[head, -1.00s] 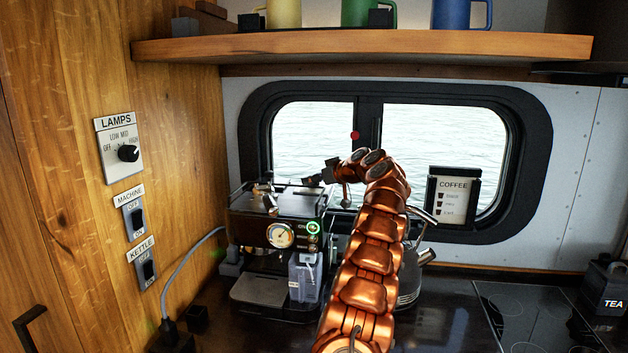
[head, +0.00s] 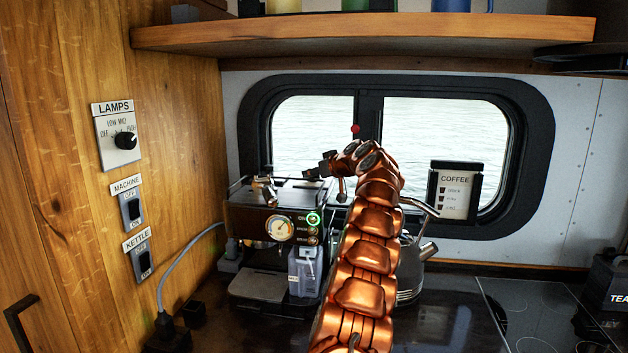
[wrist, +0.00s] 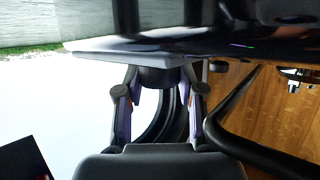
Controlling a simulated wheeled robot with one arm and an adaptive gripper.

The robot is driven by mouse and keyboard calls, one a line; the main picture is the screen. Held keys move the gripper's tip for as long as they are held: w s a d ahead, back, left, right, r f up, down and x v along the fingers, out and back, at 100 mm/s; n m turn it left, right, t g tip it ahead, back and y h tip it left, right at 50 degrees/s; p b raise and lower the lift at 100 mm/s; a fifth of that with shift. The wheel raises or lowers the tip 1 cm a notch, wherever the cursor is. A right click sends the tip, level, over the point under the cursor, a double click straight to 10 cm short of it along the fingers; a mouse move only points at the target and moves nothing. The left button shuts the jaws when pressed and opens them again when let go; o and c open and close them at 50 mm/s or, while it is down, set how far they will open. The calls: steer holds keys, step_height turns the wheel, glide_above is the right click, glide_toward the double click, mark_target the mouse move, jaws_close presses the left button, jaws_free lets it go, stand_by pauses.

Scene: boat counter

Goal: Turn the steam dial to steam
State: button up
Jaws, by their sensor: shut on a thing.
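The espresso machine (head: 262,215) stands at the back left of the counter, with a round gauge and several labelled buttons on its front. My gripper (head: 320,171) is at the top right of the machine. In the wrist view, a short dark round knob (wrist: 160,77), which looks like the steam dial, sticks out from the machine body (wrist: 190,35). My gripper (wrist: 161,92) has one finger on each side of the knob and is shut on it. The dial's markings are not visible, so its setting cannot be told. The dial is hidden in the head view.
A metal kettle (head: 410,268) stands right of the machine, partly behind my arm. The window (head: 440,140) and a coffee sign (head: 455,190) are behind. The shelf (head: 360,38) overhangs above. Wall switches (head: 131,208) are left. A dark hob (head: 530,310) is right.

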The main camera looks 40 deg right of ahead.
steer(key=o, duration=1.2)
steer(key=shift+c, duration=0.2)
steer(key=shift+s+r, duration=0.1)
steer(key=v, duration=1.1)
steer(key=shift+s, duration=0.35)
steer(key=shift+r, duration=0.1)
